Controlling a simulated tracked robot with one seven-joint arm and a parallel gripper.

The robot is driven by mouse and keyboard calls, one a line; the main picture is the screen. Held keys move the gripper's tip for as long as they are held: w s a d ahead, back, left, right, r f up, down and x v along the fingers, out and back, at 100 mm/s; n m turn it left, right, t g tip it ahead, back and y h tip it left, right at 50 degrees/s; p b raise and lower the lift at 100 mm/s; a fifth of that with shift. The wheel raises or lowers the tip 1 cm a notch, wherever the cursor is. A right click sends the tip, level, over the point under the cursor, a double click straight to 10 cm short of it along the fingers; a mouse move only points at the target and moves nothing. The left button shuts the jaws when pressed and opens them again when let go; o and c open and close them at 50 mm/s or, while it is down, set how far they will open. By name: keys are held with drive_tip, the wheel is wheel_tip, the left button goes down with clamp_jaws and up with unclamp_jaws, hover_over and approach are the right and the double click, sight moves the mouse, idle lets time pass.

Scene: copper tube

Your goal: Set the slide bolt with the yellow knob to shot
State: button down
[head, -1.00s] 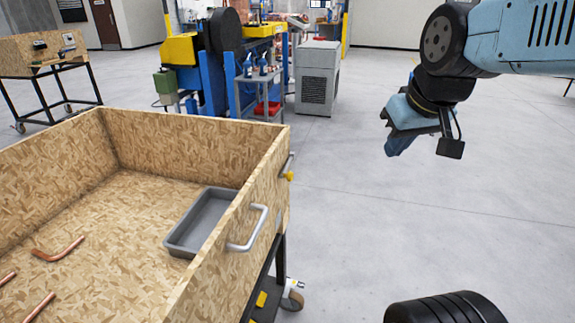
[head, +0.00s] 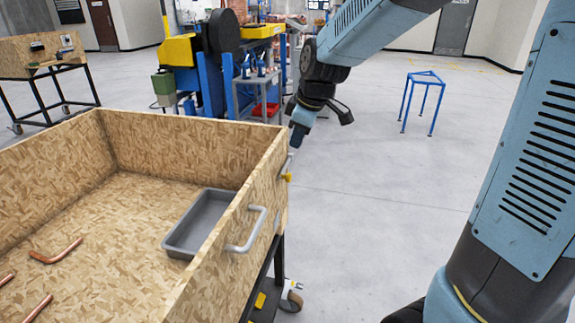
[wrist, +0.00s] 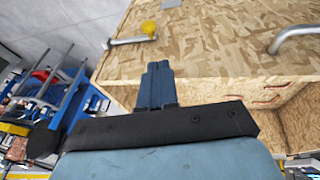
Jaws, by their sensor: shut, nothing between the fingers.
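The slide bolt (head: 288,163) is a grey metal rod on the outer right side of the wooden bin, near its far corner. Its yellow knob (head: 288,177) sticks out from it. My gripper (head: 296,140) points down just beside the bolt in the head view. In the wrist view its blue fingers (wrist: 155,70) are together and empty, short of the knob and apart from it.
A grey bar handle (head: 247,229) is on the same panel, nearer than the bolt. The wooden bin (head: 270,170) stands on a wheeled frame and holds a grey tray (head: 181,252) and several copper tubes (head: 56,252). Open floor lies to the right, with a blue stand (head: 424,92) farther back.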

sight(288, 176)
drive_tip(key=shift+w+d+x, duration=0.2)
drive_tip(key=shift+d+x, duration=0.05)
drive_tip(key=shift+x, duration=2)
drive_tip(key=shift+w+d+x, duration=0.15)
drive_tip(key=shift+d+x, duration=0.1)
drive_tip(key=shift+x, duration=2)
drive_tip(key=shift+w+d+x, duration=0.2)
drive_tip(key=shift+d+x, duration=0.05)
drive_tip(key=shift+x, duration=2)
drive_tip(key=shift+w+d+f, duration=0.25)
drive_tip(key=shift+w+d, duration=0.2)
drive_tip(key=shift+w, duration=0.2)
drive_tip(key=shift+d, duration=0.1)
drive_tip(key=shift+w+r, duration=0.1)
drive_tip(key=shift+r, duration=0.05)
